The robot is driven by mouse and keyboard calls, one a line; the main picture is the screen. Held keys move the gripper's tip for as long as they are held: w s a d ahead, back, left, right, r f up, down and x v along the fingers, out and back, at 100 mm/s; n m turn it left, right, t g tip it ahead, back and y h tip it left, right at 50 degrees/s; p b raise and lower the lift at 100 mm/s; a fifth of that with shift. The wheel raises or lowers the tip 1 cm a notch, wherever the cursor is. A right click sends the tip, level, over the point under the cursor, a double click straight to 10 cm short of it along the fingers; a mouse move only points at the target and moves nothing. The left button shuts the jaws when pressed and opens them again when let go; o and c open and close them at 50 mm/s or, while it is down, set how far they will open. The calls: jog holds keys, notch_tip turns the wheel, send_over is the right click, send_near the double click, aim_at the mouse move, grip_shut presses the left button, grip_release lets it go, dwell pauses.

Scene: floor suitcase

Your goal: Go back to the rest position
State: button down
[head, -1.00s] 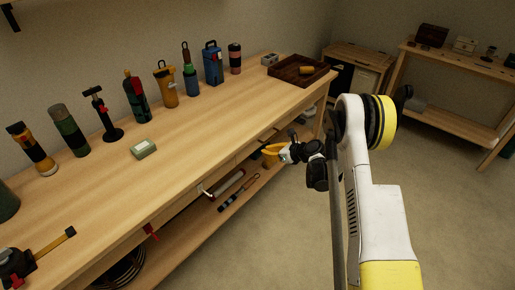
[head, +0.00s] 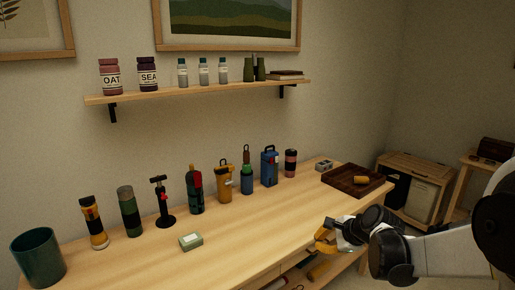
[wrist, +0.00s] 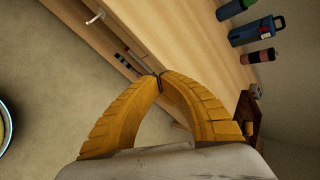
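My gripper (head: 322,240) is at the front edge of the wooden workbench (head: 225,262) in the head view, with my arm folded in from the right. In the wrist view its two yellow fingers (wrist: 159,78) curve together and their tips meet. Nothing shows between them. The bench's front edge and lower shelf lie beyond the fingertips.
A wall shelf (head: 200,91) holds jars.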

jog(key=s+r+n+h, duration=0.2)
jog(key=s+n, duration=0.6)
jog(key=s, duration=0.6)
jog(key=s+r+n+h, duration=0.2)
jog(key=s+r+n, duration=0.2)
jog(key=s+n, duration=0.5)
jog(key=s, duration=0.6)
jog(key=shift+s+a+r+g, duration=0.2)
jog(key=shift+s+r+g, duration=0.1)
jog(key=shift+r, duration=0.1)
